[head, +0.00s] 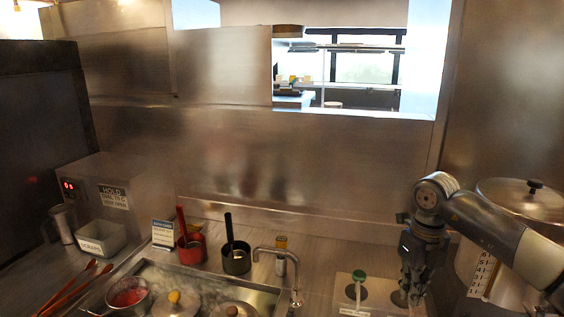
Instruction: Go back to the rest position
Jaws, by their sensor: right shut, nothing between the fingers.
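My right gripper (413,283) hangs pointing down at the right of the head view, above the counter's right part. It is shut with nothing seen between its fingers. Its arm comes in from the right, in front of a large lidded steel pot (510,205). The fingertips are close to a pale holder (345,292) with round dark openings and a green-topped item; I cannot tell whether they touch it. My left gripper is not in view.
A sink-like steam well (268,295) with pots and a faucet (292,262) fills the front middle. Red (190,250) and black (236,259) cups stand behind it. A holding box (100,190), scraps bin (98,238) and red tongs (70,290) are left. A steel wall (300,160) closes the back.

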